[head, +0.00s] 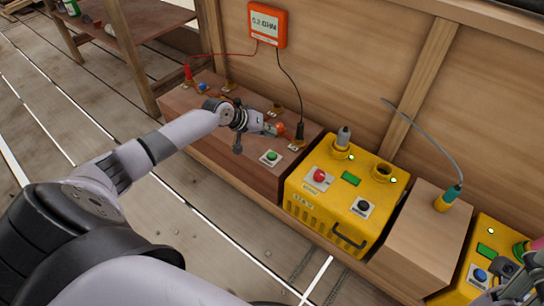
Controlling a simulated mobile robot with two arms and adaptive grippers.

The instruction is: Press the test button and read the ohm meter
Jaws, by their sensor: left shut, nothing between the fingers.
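The orange ohm meter (267,24) hangs on the wooden wall. Its white display appears to read 0.2 OHM. A red lead runs from it to a red probe (188,72), and a black lead runs to a black probe (299,131) on the wooden bench. A green button (271,156) sits on a white plate on the bench top; its label is too small to read. My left gripper (270,129) is shut and empty above the bench, behind the green button, with a small orange-red part (280,129) at its tip. My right gripper (510,288) is partly cut off at the lower right corner.
A yellow box (325,215) with red and black buttons stands right of the bench. Beyond it are a wooden block (425,225) with a teal plug (449,196) and a second yellow box (480,262). A wooden table (130,18) stands at the upper left.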

